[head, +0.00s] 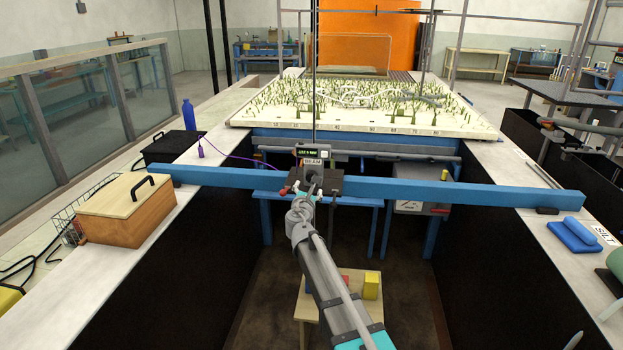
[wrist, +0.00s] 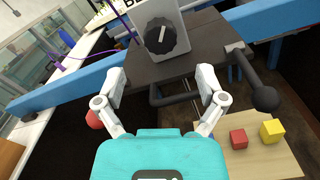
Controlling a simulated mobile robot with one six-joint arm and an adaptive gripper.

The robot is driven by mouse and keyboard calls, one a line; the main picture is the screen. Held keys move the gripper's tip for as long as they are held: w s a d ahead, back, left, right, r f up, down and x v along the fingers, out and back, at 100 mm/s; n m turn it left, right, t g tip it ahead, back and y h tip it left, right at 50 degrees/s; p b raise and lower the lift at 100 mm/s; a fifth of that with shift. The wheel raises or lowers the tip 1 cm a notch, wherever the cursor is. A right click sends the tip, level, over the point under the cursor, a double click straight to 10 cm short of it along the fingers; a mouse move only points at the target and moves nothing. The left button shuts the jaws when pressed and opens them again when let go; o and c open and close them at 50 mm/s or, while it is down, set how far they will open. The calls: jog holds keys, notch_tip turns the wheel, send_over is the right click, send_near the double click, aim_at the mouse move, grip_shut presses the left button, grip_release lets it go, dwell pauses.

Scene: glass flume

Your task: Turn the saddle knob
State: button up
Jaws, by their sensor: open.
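The saddle knob (wrist: 160,36) is a round black knob with a white pointer line, on a grey box in the wrist view. Its line is nearly upright in the picture, leaning slightly right. The box sits on the dark saddle (wrist: 185,58), which rides on the blue beam (head: 405,190). My gripper (wrist: 160,82) is open and empty, its two pale fingers spread wide. The knob lies beyond the fingertips, toward the picture's top, with no finger touching it. In the head view my gripper (head: 311,190) is in front of the saddle and partly hides it.
A black ball-ended lever (wrist: 265,98) sticks out at the saddle's right, and a red ball (wrist: 94,120) shows left. A small table (head: 340,309) with blocks stands below. A wooden box (head: 125,212) is on the left ledge. A thin vertical rod (head: 314,70) rises above the saddle.

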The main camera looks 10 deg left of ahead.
jog(key=w, duration=0.7)
jog(key=shift+w+d, duration=0.15)
jog(key=shift+w, duration=0.15)
jog(key=shift+c, duration=0.2)
jog(key=c, duration=1.1)
jog(key=o, duration=1.1)
jog(key=shift+o, duration=0.2)
jog(key=shift+s, duration=0.15)
jog(key=s, duration=1.1)
jog(key=shift+s+a, duration=0.2)
jog(key=shift+s, duration=0.2)
